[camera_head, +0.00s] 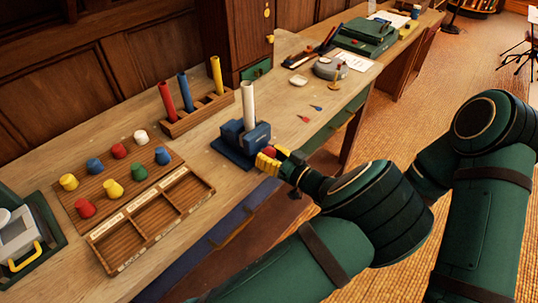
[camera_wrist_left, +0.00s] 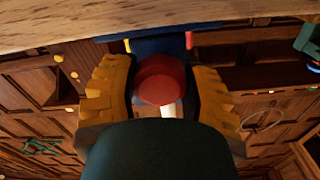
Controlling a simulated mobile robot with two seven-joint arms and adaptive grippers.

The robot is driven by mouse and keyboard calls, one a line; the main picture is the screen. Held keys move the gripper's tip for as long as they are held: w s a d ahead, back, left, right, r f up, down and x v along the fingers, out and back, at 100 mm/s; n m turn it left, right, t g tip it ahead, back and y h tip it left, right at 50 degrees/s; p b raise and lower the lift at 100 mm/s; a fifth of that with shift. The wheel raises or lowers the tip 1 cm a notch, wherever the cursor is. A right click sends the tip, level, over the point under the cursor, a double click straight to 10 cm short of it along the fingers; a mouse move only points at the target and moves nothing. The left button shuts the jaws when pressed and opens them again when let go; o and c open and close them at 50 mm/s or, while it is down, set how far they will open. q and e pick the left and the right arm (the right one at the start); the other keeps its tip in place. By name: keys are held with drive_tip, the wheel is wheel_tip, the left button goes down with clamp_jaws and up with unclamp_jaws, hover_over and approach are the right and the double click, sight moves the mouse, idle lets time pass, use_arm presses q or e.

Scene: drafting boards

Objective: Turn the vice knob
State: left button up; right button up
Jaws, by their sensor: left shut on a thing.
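The blue vice (camera_head: 238,143) stands near the front edge of the workbench, with a white tube (camera_head: 248,103) upright in it. Its red knob (camera_head: 269,152) faces the front and is mostly covered by my fingers in the head view. My left gripper (camera_head: 269,160) has yellow fingers and is shut on the knob. In the left wrist view the round red knob (camera_wrist_left: 159,80) sits between the two yellow fingers (camera_wrist_left: 162,92), with the blue vice body behind it. My right gripper is not in view.
A wooden rack (camera_head: 198,118) with red, blue and yellow tubes stands behind the vice. A peg board (camera_head: 97,200) with several coloured knobs and an empty divided tray (camera_head: 128,237) lie left. A green typewriter (camera_head: 365,37) is farther back.

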use_arm(q)
drive_tip(key=shift+f+n, duration=0.15)
drive_tip(key=shift+n, duration=0.35)
drive_tip(key=shift+n+b, duration=0.65)
drive_tip(key=shift+n, duration=0.35)
drive_tip(key=shift+n+b, duration=0.85)
drive_tip(key=shift+n, duration=0.95)
drive_tip(key=o, duration=1.2)
wheel_tip(320, 180, up, 10)
drive_tip(key=shift+r, duration=0.1)
